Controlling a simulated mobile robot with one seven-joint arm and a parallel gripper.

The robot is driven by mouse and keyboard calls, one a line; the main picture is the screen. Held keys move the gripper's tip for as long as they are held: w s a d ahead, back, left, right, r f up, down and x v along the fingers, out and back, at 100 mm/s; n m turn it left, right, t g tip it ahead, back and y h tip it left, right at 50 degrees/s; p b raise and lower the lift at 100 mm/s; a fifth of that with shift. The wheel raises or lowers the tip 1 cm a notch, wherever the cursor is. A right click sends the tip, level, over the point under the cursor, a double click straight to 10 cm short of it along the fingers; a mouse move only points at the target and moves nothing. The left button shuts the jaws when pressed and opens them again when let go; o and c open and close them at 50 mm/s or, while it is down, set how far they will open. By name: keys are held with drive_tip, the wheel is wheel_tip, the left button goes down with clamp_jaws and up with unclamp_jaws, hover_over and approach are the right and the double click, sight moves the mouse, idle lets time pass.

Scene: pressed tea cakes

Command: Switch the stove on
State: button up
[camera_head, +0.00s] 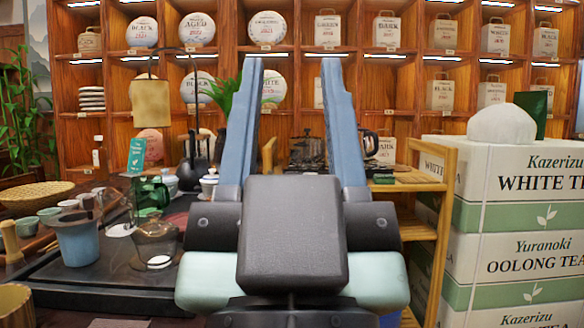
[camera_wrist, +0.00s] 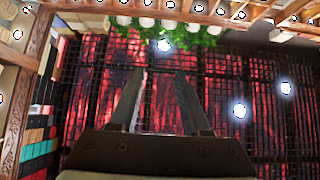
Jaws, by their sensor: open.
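My gripper (camera_head: 293,62) fills the middle of the head view. Its two blue-grey fingers point up and stand apart with nothing between them. In the wrist view the open fingers (camera_wrist: 158,72) are empty against a dark red lattice surface. A dark stove-like grate (camera_head: 307,165) with a dark pot (camera_head: 307,147) on it shows between the fingers, behind the gripper and in front of the shelves. The gripper is apart from it. My gripper's body hides the area below the grate, and no knob or switch can be made out.
A dark tea table (camera_head: 75,285) at left holds a blue cup (camera_head: 77,240), a glass pot (camera_head: 156,240) and other teaware. Stacked tea boxes (camera_head: 525,258) stand at right beside a wooden rack (camera_head: 441,240). A wooden shelf wall (camera_head: 345,62) with tea cakes stands behind.

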clamp_jaws()
idle(1.5)
